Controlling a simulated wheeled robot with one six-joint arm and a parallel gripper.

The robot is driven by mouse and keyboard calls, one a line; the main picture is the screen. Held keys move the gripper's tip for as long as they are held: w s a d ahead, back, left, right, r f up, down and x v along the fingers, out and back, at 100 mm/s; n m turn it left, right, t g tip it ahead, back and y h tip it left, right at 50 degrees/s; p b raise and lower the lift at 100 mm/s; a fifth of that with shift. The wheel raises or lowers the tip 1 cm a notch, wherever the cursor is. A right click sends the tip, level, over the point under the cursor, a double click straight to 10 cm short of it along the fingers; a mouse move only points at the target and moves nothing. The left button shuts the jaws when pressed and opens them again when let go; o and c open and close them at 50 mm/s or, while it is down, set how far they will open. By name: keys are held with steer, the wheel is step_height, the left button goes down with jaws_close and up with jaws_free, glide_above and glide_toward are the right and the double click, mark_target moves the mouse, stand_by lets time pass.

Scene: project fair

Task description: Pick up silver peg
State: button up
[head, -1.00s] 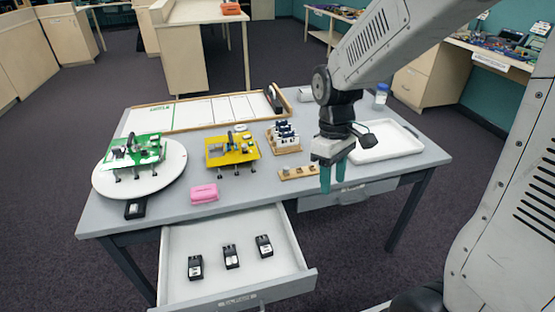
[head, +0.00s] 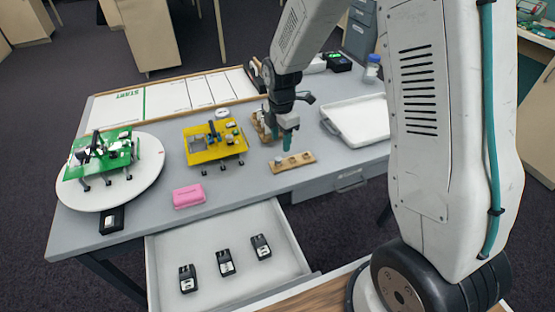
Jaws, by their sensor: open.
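A small wooden peg strip (head: 304,164) lies on the grey table near its front edge. Several small pegs stand on it. The leftmost peg (head: 278,160) looks greyish, but it is too small to be sure that it is the silver one. My gripper (head: 287,143) points down just behind and above the strip, with teal fingertips. It is open, and nothing shows between the fingers. The fingers overlap in this view, so their gap is hard to see.
A white tray (head: 345,136) is right of the strip. A yellow board (head: 214,150), a pink box (head: 188,196) and a round white turntable (head: 145,196) with a green board are to the left. An open drawer (head: 190,240) with black devices juts out in front.

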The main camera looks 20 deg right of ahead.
mark_target(278, 159)
steer(key=f, duration=0.7)
steer(key=shift+w+a+f, duration=0.1)
steer(key=shift+a+f, duration=0.05)
steer(key=shift+a, duration=0.25)
steer(key=shift+c, duration=0.4)
jaws_close()
